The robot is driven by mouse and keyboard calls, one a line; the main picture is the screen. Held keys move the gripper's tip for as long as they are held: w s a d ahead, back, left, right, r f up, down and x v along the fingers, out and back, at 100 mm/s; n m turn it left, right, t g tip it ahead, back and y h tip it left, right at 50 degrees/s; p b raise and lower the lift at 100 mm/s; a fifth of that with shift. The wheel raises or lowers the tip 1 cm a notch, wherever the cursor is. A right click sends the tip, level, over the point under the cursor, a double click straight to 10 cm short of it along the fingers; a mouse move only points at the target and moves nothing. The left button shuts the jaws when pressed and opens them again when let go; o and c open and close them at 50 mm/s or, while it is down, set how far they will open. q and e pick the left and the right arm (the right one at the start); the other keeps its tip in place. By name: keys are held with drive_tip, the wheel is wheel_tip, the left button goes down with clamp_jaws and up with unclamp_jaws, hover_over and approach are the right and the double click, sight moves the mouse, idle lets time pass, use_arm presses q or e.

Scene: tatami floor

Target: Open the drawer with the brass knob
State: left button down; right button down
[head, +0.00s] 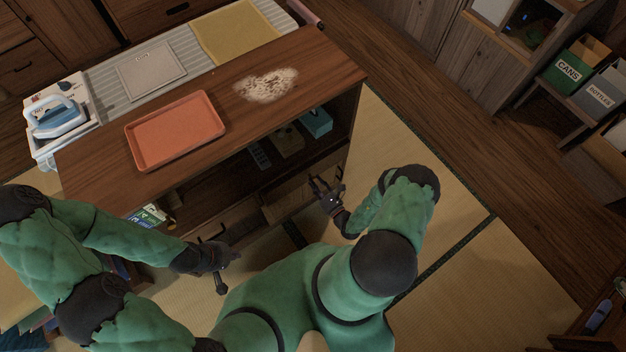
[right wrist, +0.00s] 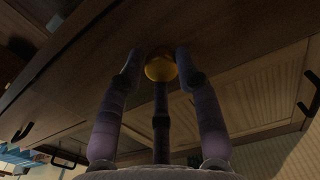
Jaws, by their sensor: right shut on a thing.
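The brass knob (right wrist: 160,66) shows in the right wrist view, on a dark wooden front (right wrist: 110,50). It sits between the fingertips of my right gripper (right wrist: 158,68), which is shut on it. In the head view my right gripper (head: 325,190) is at the right part of the cabinet's lower front; the knob is hidden there. My left gripper (head: 222,262) is open and empty, with its fingers spread, in front of the cabinet's left part. I cannot tell whether the drawer stands out from the cabinet.
Dark bar handles (right wrist: 22,132) show on other fronts. The wooden cabinet (head: 330,72) bears an orange tray (head: 135,158) and a pale powdery patch (head: 266,84). A blue iron (head: 55,118) stands at the left. Tatami floor (head: 455,205) is clear on the right, with labelled bins (head: 568,72) beyond.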

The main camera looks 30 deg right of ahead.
drive_tip(key=s+d+b, duration=0.1)
drive_tip(key=s, duration=1.4)
drive_tip(key=shift+s+d+r, duration=0.15)
drive_tip(key=shift+s+d, duration=0.15)
drive_tip(key=shift+s, duration=0.1)
drive_tip(key=c, duration=0.9)
unclamp_jaws()
drive_tip(key=s, duration=1.2)
drive_tip(key=shift+d, duration=0.4)
